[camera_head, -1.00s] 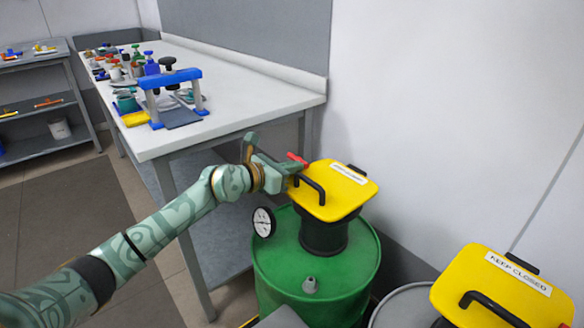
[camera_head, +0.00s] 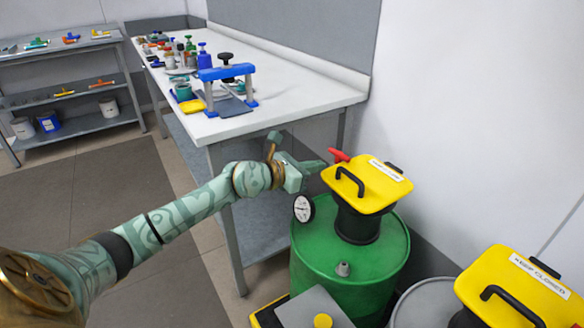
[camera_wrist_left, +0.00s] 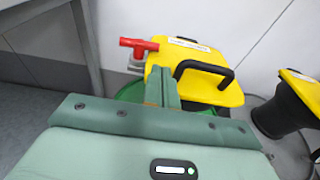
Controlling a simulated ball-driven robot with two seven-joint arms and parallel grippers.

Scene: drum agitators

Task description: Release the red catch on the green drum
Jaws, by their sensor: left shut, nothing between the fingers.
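The green drum (camera_head: 345,262) stands on the floor by the wall, with a dark neck under a yellow lid (camera_head: 368,186) that has a black handle. The red catch (camera_head: 338,155) is at the lid's back left corner. In the left wrist view the red catch (camera_wrist_left: 139,44) is a red T-shaped piece left of the black handle. My left gripper (camera_head: 318,167) is shut and empty, just left of the lid and a little below the catch in the picture. In the wrist view its fingers (camera_wrist_left: 161,88) overlap the lid's left edge, apart from the catch. My right gripper is out of view.
A white bench (camera_head: 290,110) with a blue-topped frame (camera_head: 226,72) stands behind my left arm. A gauge (camera_head: 303,208) sticks out at the drum's left. A second yellow lid (camera_head: 515,285) labelled KEEP CLOSED is at the lower right. Open floor lies left.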

